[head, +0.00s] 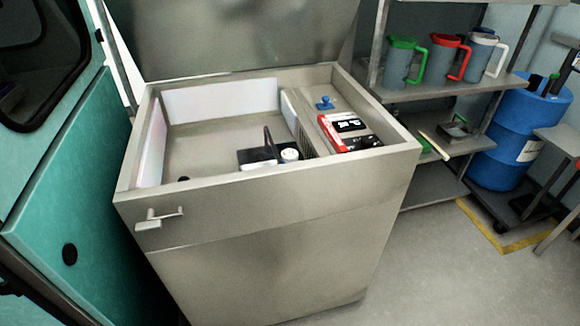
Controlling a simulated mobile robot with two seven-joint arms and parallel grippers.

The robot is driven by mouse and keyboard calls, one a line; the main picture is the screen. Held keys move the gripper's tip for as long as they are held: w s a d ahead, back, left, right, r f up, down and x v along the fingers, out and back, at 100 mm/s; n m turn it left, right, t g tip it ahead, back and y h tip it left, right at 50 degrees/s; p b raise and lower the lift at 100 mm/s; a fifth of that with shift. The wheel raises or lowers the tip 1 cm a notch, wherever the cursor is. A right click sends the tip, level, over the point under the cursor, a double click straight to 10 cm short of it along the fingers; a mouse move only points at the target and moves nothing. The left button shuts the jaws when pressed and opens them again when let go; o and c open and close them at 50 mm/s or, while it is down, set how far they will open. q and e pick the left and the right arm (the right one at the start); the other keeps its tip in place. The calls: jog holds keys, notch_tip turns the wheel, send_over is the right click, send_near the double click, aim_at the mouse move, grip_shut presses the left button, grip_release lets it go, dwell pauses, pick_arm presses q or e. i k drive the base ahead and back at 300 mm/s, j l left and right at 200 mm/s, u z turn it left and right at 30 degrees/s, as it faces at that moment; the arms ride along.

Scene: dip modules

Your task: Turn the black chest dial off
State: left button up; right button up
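A metal chest (240,215) stands in the middle of the head view with its lid (230,38) raised. Inside it, a dark block (257,156) with a thin upright black piece sits beside a white round part (290,155) near the front wall. A small black round spot (183,179) shows at the front left of the basin. A red, white and black box (348,131) lies in the right section, with a small blue knob (324,103) behind it. I cannot tell which part is the black dial or its setting. Neither gripper is in view.
A light handle (159,217) projects from the chest's front left. At right are a metal shelf (455,93) with several jugs and a blue drum (515,135). Grey floor (445,270) is clear at the lower right.

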aim_at(367, 141)
jog(key=i+l+u, duration=0.25)
jog(key=l, duration=0.15)
jog(key=i+l+u, duration=0.1)
jog(key=l+u, duration=0.15)
jog(key=l, duration=0.2)
jog(key=i+l+u, duration=0.1)
jog(key=l+u, duration=0.15)
jog(key=l, duration=0.2)
jog(key=i+l+u, duration=0.1)
jog(key=l+u, duration=0.15)
jog(key=l, duration=0.25)
